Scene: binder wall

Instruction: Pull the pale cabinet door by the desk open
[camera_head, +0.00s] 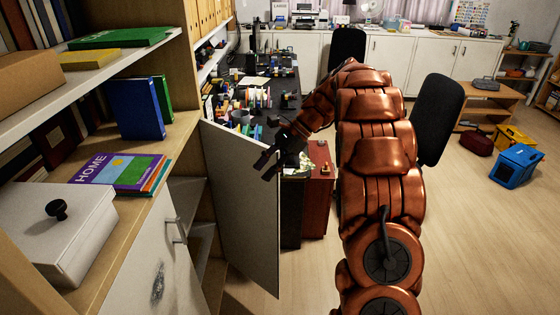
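The pale cabinet door (243,207) stands swung out from the cabinet, a flat panel in the middle left of the view. Its right edge stands out over the floor, and the cabinet's inner shelves (190,197) show to its left. My gripper (266,166) is at the door's top, near the upper right corner. Its dark fingers overlap the panel in the picture. I cannot tell whether they touch the door or how far apart they are. No handle shows on this door.
A nearer pale door with a metal handle (176,230) is at lower left, below a counter with books (120,172) and a white box (60,230). A cluttered dark desk (285,88) stands behind the door. Black chairs (438,118) are beyond my arm. Floor at right is mostly clear.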

